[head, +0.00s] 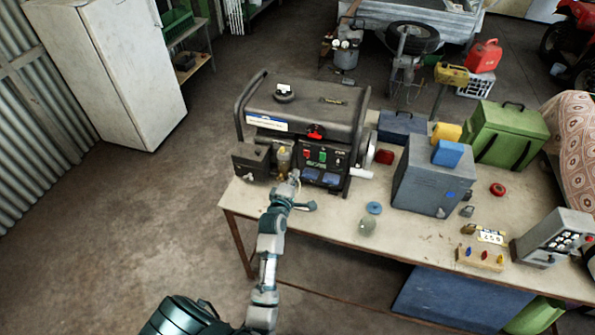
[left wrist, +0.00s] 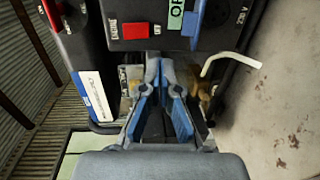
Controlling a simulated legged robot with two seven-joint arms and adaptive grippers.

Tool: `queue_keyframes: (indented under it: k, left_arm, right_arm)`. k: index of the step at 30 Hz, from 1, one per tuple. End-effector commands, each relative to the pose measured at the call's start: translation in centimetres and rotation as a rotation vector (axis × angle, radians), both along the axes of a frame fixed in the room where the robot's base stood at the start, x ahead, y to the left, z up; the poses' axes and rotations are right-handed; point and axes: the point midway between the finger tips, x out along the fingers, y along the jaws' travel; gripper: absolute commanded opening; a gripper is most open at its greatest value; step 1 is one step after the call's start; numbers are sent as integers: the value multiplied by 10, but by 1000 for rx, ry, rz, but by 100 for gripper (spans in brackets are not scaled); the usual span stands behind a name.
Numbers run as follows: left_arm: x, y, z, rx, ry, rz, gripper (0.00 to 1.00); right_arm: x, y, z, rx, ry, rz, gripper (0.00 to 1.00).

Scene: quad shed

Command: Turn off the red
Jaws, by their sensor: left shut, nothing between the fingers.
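A dark generator (head: 309,105) stands on the left end of the workbench. Its front panel carries a small red switch (head: 307,152) with a green one (head: 323,155) beside it, and a red cap (head: 316,131) sits higher up. The left wrist view shows a red rectangular switch (left wrist: 136,31) just beyond my fingertips. My left gripper (head: 294,174) is at the lower front of the generator, below the red switch. In the left wrist view my left gripper (left wrist: 160,62) is shut and empty, its blue-lined fingers converging. I cannot tell whether it touches the panel. My right gripper is out of view.
A pale handle (head: 357,174) sticks out at the generator's right. A grey metal box (head: 433,176) stands farther right on the bench (head: 330,222). A blue disc (head: 374,208) and a round knob (head: 367,224) lie near the front edge. Floor left of the bench is clear.

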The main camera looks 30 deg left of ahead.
Motion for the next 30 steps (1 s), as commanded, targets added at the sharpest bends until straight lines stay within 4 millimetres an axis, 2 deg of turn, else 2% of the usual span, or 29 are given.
queue_keyframes:
  k: [4,8,13,21,30]
  left_arm:
    - [-23,-9,-4,1,1,0,0]
    - [-45,-15,-7,2,1,-1,0]
    - [-68,-20,-10,3,1,0,0]
    - [-77,-20,-11,1,0,-1,0]
    - [-77,-21,-11,1,-1,-1,0]
  right_arm:
    - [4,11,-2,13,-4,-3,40]
    - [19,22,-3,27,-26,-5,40]
    - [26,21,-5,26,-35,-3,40]
    - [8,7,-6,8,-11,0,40]
    - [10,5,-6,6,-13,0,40]
